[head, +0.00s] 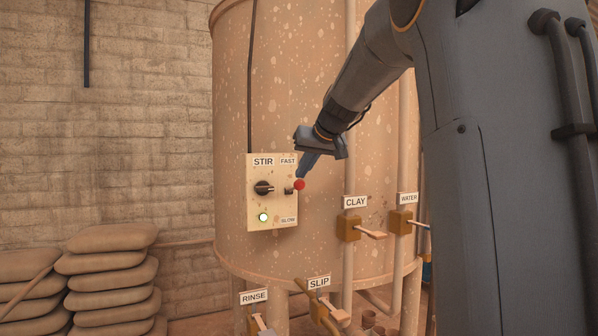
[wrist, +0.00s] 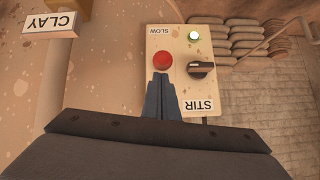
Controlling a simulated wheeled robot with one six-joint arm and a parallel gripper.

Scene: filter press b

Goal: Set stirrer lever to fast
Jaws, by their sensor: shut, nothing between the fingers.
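The stirrer control box (head: 273,215) is a cream panel on the tank, headed STIR. On its right side the stirrer lever, with a red ball knob (head: 299,184), sticks out roughly level between the FAST label (head: 288,161) above and the SLOW label (head: 288,220) below. The red knob also shows in the wrist view (wrist: 162,62), just past my fingertips. My gripper (head: 303,173) is shut and empty, pointing down right above the knob. I cannot tell whether the fingertips touch it. In the wrist view my gripper (wrist: 161,76) hides the FAST label.
A black rotary switch (head: 263,188) and a lit green lamp (head: 263,217) share the panel. Lower right are the CLAY valve (head: 349,229) and WATER valve (head: 401,222); below are RINSE and SLIP. Stacked sacks (head: 110,275) stand left. Space before the panel's left is clear.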

